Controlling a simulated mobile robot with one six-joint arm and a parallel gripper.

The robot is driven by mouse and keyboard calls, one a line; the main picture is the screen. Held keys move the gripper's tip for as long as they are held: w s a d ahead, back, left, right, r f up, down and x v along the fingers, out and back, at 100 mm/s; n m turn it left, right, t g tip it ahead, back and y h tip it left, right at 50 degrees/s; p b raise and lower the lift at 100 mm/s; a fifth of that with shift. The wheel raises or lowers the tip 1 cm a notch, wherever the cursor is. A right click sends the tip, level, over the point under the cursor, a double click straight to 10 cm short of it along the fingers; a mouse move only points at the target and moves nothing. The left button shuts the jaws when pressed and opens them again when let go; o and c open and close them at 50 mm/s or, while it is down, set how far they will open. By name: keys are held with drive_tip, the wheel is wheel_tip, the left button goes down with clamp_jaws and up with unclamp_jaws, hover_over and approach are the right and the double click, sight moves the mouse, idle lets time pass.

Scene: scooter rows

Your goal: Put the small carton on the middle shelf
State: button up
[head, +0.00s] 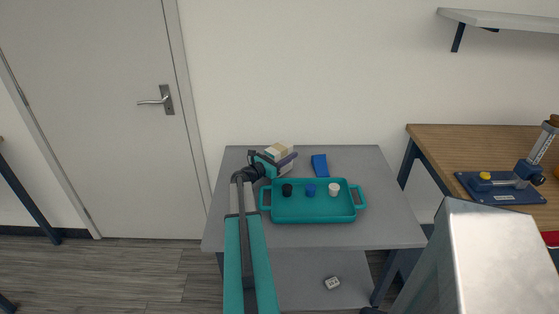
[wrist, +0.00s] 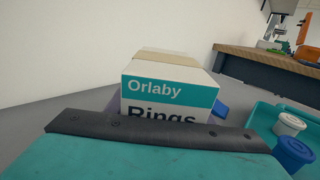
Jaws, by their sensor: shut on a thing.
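The small carton (wrist: 170,95), white with a teal band reading "Orlaby" and "Rings" and a tan top, stands in front of the camera in the wrist view. It also shows in the head view (head: 278,150), at the left back of the grey table. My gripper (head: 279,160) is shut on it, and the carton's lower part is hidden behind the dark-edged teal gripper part. I cannot tell whether it touches the tabletop. A lower grey shelf (head: 305,290) shows under the tabletop; I cannot tell which shelf is the middle one.
A teal tray (head: 312,214) with black, blue and white small pots sits right of my gripper. A blue block (head: 319,165) lies behind it. A small pale item (head: 332,283) lies on the lower shelf. A wall shelf (head: 500,19) and wooden bench (head: 445,145) are at right.

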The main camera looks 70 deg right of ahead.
sight(285, 144)
drive_tip(key=shift+r, duration=0.15)
drive_tip(key=shift+r+b, duration=0.7)
drive_tip(key=shift+r, duration=4.2)
drive_tip(key=shift+w, duration=0.1)
drive_tip(key=w+a+f+n+t+h, duration=0.2)
drive_tip(key=w+a+n+t, duration=0.3)
drive_tip(key=w+a, duration=2.05)
drive_tip(key=w+a+n+t, duration=0.1)
drive_tip(key=w+a+t, duration=0.1)
drive_tip(key=w+a, duration=0.35)
drive_tip(key=w+a+n+t, duration=0.1)
drive_tip(key=w+a+t, duration=0.15)
drive_tip(key=a, duration=0.65)
drive_tip(key=w+a+t, duration=0.2)
drive_tip(key=w+a, duration=0.2)
drive_tip(key=a, duration=0.3)
drive_tip(key=a+f+n+t+y, duration=0.1)
drive_tip(key=a+n+t+y, duration=0.3)
drive_tip(key=a, duration=3)
drive_tip(key=n+t, duration=0.1)
drive_tip(key=t, duration=0.2)
drive_tip(key=shift+a+f, duration=0.4)
